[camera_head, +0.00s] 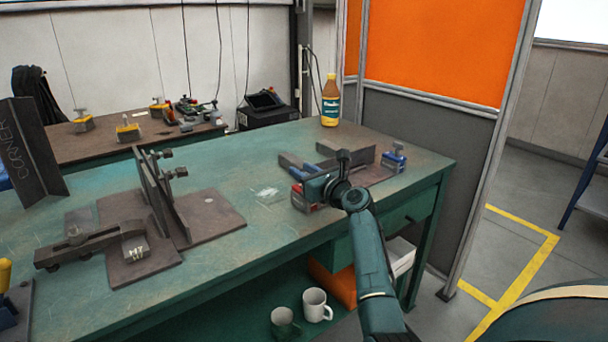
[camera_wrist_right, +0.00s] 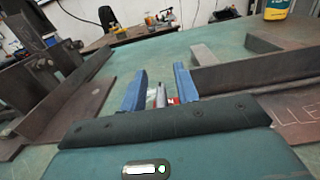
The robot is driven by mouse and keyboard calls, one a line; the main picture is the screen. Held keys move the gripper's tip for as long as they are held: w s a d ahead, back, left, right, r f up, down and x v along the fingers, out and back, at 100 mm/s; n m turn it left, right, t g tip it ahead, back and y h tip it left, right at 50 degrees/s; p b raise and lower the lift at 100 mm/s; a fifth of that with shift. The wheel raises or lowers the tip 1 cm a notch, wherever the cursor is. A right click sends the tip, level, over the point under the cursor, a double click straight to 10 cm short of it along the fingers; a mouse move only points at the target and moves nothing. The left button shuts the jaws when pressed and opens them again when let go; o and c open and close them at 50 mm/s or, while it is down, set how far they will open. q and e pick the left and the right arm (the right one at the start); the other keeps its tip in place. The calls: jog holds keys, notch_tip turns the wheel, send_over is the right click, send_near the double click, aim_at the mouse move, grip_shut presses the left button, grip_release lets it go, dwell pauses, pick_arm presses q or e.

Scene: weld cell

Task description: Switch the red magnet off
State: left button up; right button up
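The red magnet (camera_head: 311,208) sits on the green bench, near the front edge, beside the angled dark steel pieces, and is partly covered by my right gripper. My right gripper (camera_head: 304,178) is right over it, with its blue fingers low at the magnet. In the right wrist view the two blue fingers (camera_wrist_right: 160,88) stand apart. A small grey part with red beside it (camera_wrist_right: 160,96) shows between them, with gaps at its sides. I cannot tell whether a finger touches it or how the switch is set. My left gripper is in no view.
A blue magnet (camera_head: 394,158) stands right of the steel pieces (camera_head: 345,156). A steel fixture (camera_head: 160,205) is on the left of the bench (camera_head: 240,262). A bottle (camera_head: 330,101) stands at the back edge. Mugs (camera_head: 316,305) are on the shelf below.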

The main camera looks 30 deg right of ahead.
jog(key=shift+w, duration=0.1)
grip_shut()
dwell(0.4)
